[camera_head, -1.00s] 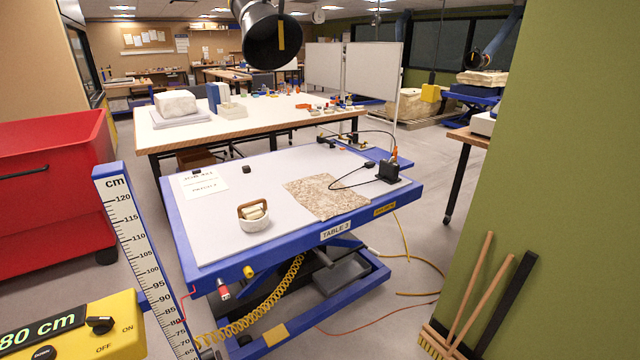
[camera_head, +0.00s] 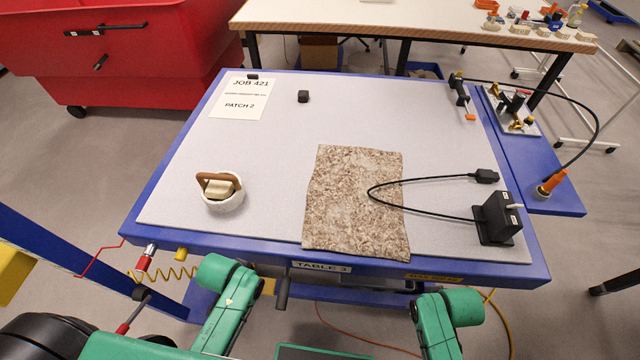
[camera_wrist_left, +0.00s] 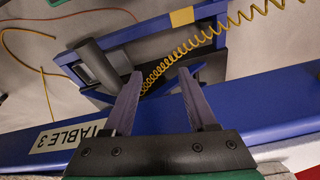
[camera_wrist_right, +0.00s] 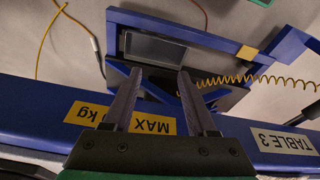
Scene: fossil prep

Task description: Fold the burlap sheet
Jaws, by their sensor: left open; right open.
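The burlap sheet (camera_head: 340,205) is a mottled brown-beige cloth lying flat on the grey top of the blue-framed table, at its front edge right of centre. A loop of black cable lies across its right part. My left gripper (camera_wrist_left: 158,85) is open and empty in the left wrist view, beside the table's blue front edge near the TABLE 3 label. My right gripper (camera_wrist_right: 160,85) is open and empty in the right wrist view, by the yellow MAX label. In the head view my green arms show below the front edge; the gripper fingers are not visible there.
A black box (camera_head: 496,220) with the cable stands right of the sheet. A white bowl (camera_head: 222,195) with a brown handle stands left. The table middle is clear.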

